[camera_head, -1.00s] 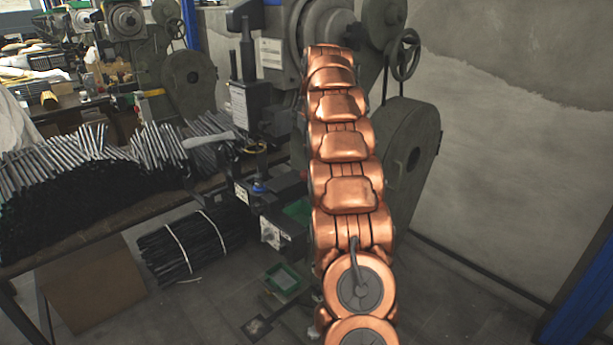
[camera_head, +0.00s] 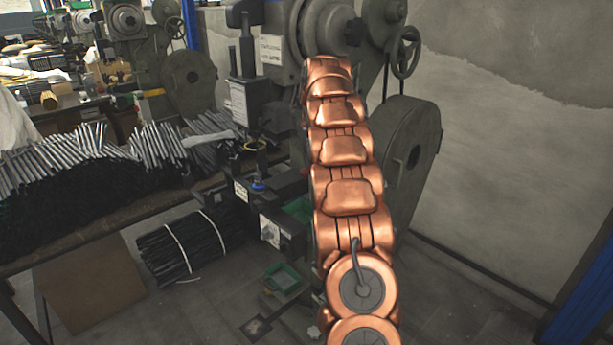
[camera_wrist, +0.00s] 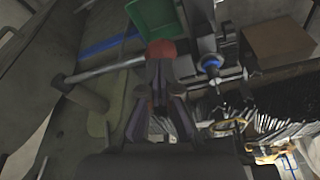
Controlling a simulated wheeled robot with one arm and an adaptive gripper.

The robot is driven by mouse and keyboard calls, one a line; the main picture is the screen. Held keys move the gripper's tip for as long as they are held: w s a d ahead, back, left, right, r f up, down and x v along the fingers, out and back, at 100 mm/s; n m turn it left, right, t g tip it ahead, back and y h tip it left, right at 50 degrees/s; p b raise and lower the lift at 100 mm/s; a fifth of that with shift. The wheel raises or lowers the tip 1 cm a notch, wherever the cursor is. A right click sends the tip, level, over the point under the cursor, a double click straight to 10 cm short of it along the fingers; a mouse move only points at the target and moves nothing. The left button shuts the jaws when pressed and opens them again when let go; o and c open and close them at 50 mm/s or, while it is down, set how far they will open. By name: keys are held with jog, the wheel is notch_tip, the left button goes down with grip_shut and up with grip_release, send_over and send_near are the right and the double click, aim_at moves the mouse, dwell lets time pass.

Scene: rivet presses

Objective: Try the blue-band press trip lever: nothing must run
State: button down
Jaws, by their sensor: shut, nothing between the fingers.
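In the wrist view my gripper (camera_wrist: 160,62) is shut and empty. Its fingertips are at a red knob (camera_wrist: 161,48) on the end of a pale bar (camera_wrist: 105,70) that comes in from the left. The bar looks like the trip lever; whether the fingertips touch the knob I cannot tell. A blue strip (camera_wrist: 102,47) shows beyond the bar. In the head view the grey press (camera_head: 300,40) stands behind my copper arm, which hides my gripper and the lever.
A green tray (camera_wrist: 152,17) lies past the fingertips. A blue-collared part (camera_wrist: 211,64) stands to the right. In the head view, a bench (camera_head: 120,205) with piled rods (camera_head: 75,150) is at left, bundled rods (camera_head: 190,245) lie on the floor, and a large wheel (camera_head: 412,150) is at right.

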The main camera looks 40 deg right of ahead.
aim_at(308, 173)
jog(key=shift+b+x, duration=0.35)
jog(key=shift+x, duration=1.2)
jog(key=shift+a+f, duration=0.1)
jog(key=shift+s+b+x, duration=0.25)
jog(key=shift+b+x, duration=0.4)
jog(key=shift+x, duration=0.4)
jog(key=shift+s+b+x, duration=0.2)
jog(key=shift+b+x, duration=0.4)
jog(key=shift+x, duration=0.45)
jog(key=shift+a, duration=0.15)
jog(key=s, duration=0.1)
jog(key=s+b, duration=0.1)
jog(key=a+r, duration=0.1)
jog(key=shift+s, duration=0.4)
jog(key=shift+r, duration=0.1)
